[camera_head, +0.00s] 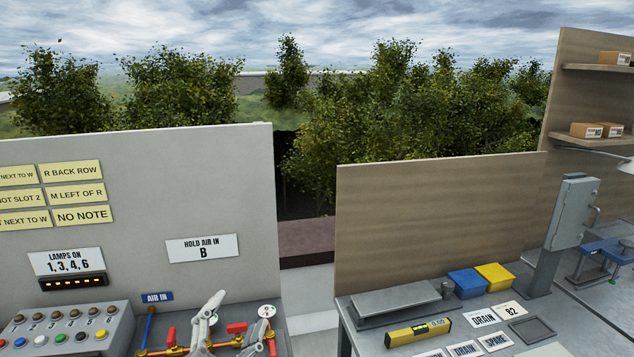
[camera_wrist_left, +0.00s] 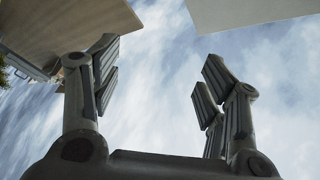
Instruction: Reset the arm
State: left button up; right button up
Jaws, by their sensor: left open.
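My left gripper (camera_head: 241,311) is at the bottom of the head view, in front of the valve panel with red-handled valves (camera_head: 237,328). Its grey fingers point upward and stand apart. In the left wrist view the two fingers of this gripper (camera_wrist_left: 153,75) are spread with only cloudy sky between them, so it is open and empty. Most of my left arm is below the picture. My right gripper does not show in either view.
A grey wall with yellow notes (camera_head: 72,170) stands behind a button box (camera_head: 60,325) at the left. At the right, a bench holds a grey tray (camera_head: 400,300), a yellow level (camera_head: 418,332), blue (camera_head: 468,283) and yellow (camera_head: 495,277) boxes and label cards. A grey switch box (camera_head: 574,212) stands beyond.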

pick_arm(q)
jog(key=s+a+f+n+g+y, duration=0.3)
jog(key=s+a+f+n+g, duration=0.1)
jog(key=f, duration=0.4)
jog(key=s+a+f+n+g+y, duration=0.3)
jog(key=s+f, duration=0.1)
jog(key=f, duration=0.4)
jog(key=s+f+n+g, duration=0.1)
jog(key=s+f+g, duration=0.25)
jog(key=s, duration=0.35)
jog(key=s+f+g+h, duration=0.1)
jog(key=s+f+g, duration=0.25)
jog(key=s, duration=0.25)
jog(key=s+f+n+g, duration=0.1)
jog(key=s+f+g, duration=0.25)
jog(key=s, duration=0.35)
jog(key=s+f+x, duration=0.1)
jog(key=s+x, duration=0.2)
jog(key=x, duration=1)
jog(key=s+x, duration=0.3)
jog(key=x, duration=1)
jog(key=s+a+f+g+b, duration=0.1)
jog(key=s+a+f, duration=0.1)
jog(key=s+f, duration=1.5)
jog(key=shift+s+a+f, duration=0.15)
jog(key=shift+f, duration=0.05)
jog(key=shift+g, duration=0.25)
